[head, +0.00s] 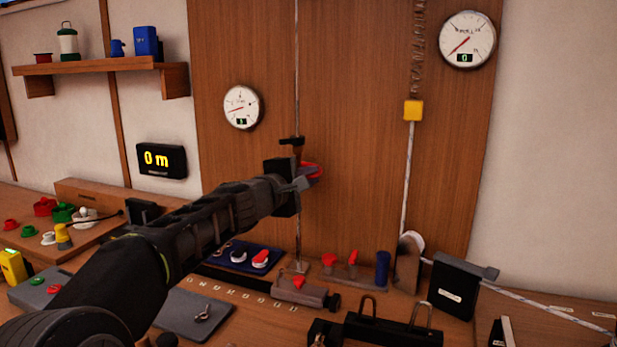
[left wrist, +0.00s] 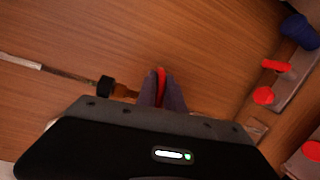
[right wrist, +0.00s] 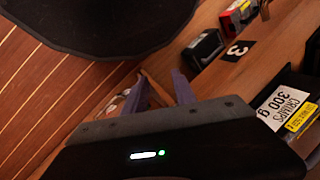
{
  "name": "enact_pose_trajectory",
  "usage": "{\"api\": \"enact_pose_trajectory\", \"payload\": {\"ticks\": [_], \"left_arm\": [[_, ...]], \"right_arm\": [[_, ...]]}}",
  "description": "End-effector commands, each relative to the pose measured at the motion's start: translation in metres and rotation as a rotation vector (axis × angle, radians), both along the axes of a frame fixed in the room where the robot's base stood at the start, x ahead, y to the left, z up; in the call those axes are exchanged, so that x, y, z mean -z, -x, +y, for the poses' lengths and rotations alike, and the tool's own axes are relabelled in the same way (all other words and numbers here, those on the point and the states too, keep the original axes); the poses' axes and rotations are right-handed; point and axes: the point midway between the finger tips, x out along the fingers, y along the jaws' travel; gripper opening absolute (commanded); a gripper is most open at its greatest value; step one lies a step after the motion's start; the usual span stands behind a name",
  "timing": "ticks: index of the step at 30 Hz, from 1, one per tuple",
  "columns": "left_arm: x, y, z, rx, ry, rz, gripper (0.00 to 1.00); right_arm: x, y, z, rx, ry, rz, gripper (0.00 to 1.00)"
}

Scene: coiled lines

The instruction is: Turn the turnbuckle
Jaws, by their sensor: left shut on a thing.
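The turnbuckle hangs in a thin vertical line (head: 297,70) in front of the wooden panel. Its black upper end (head: 291,141) shows just above my left gripper (head: 308,180). In the left wrist view my left gripper (left wrist: 162,90) is shut on a red part of the turnbuckle (left wrist: 161,76), with a brown-orange piece (left wrist: 125,90) and a black collar (left wrist: 105,87) beside the fingers. The gripper hides the rest of the body. My right gripper (right wrist: 162,92) shows only in its wrist view, fingers apart, with nothing seen held between them.
A round gauge (head: 241,107) is left of the line, another (head: 468,40) at upper right. A yellow block (head: 413,111) hangs on a second line. A black display (head: 162,160) reads 0 m. Red and blue pegs (head: 353,258) stand below the gripper. The bench is crowded.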

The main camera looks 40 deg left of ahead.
Motion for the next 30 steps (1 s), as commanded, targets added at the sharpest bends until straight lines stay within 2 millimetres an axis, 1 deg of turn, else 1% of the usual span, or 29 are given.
{"api": "enact_pose_trajectory", "payload": {"ticks": [9,16,17,24,30], "left_arm": [[0.0016,0.0042,0.0022,0.102,0.003,0.002,0.00],[0.0019,0.0044,0.0017,0.104,0.004,0.003,0.00],[0.0019,0.0044,0.0017,0.104,0.004,0.003,0.13],[0.0013,0.0044,0.0018,0.104,0.003,0.002,0.33],[0.0008,0.0045,0.0020,0.103,0.001,0.001,0.33]], "right_arm": [[-0.0002,0.0000,0.0000,0.000,0.000,0.000,0.33],[-0.0002,0.0000,0.0000,0.000,0.000,0.000,0.33],[-0.0002,0.0000,0.0000,0.000,0.000,0.000,0.33],[-0.0002,0.0000,0.0000,0.000,0.000,0.000,0.33],[-0.0002,0.0000,0.0000,0.000,0.000,0.000,0.33]]}}
